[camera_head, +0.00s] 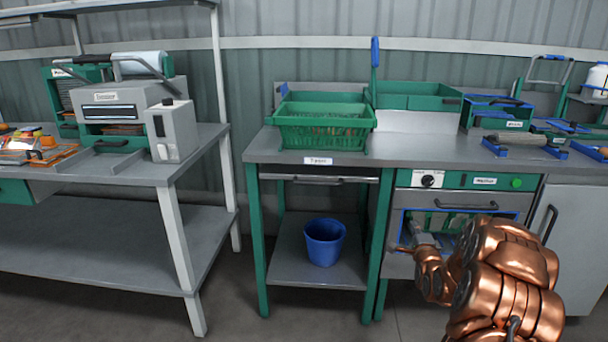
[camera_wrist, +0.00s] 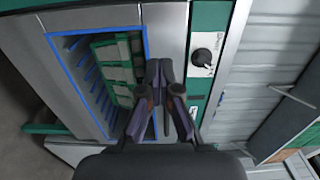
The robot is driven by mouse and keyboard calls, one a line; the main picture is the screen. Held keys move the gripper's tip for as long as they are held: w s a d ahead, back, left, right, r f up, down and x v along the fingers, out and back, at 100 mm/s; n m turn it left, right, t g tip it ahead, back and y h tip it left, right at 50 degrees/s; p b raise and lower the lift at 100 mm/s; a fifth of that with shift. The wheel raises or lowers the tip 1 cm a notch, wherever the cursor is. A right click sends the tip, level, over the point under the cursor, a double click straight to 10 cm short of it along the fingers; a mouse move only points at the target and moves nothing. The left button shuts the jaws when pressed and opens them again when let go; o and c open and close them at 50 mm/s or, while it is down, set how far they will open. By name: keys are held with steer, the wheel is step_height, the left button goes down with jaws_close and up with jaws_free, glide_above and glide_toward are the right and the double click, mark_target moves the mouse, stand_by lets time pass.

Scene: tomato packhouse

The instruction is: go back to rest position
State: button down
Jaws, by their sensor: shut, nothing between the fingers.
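My gripper (camera_head: 422,238) is in front of the cabinet (camera_head: 460,180) with a knob and a green panel, at the right of the head view. My copper-coloured arm reaches to it from the lower right and hides part of the cabinet front. In the wrist view my gripper (camera_wrist: 159,68) is shut and empty, with its fingertips together. Behind it is the blue-framed opening (camera_wrist: 148,50) of the cabinet, with green and pale shapes inside. The cabinet's black knob (camera_wrist: 202,57) is to the right of the fingertips.
A green basket (camera_head: 320,130) and a green crate (camera_head: 415,97) stand on the grey worktop (camera_head: 385,155) above. A blue bucket (camera_head: 324,242) stands on the lower shelf (camera_head: 290,275). A bench with a grey machine (camera_head: 128,105) is at left. Floor between the benches is clear.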

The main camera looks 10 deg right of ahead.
steer(key=s+a+n+g+y, duration=0.2)
steer(key=s+a+n+g, duration=0.35)
steer(key=a, duration=0.55)
steer(key=s+a+n+g+y, duration=0.35)
steer(key=s+a+n, duration=0.2)
steer(key=a, duration=0.55)
steer(key=s+a+r+n+g, duration=0.1)
steer(key=s+a+n+g, duration=0.3)
steer(key=s, duration=0.9)
steer(key=s+a+r+n+g, duration=0.25)
steer(key=s+a, duration=0.25)
steer(key=s, duration=0.7)
steer(key=s+a+n+g, duration=0.4)
steer(key=s+a, duration=0.1)
steer(key=s, duration=0.8)
step_height(320, 180, up, 26)
steer(key=s+p, duration=0.2)
steer(key=p, duration=2.2)
steer(key=shift+t, duration=0.35)
steer(key=shift+d, duration=0.15)
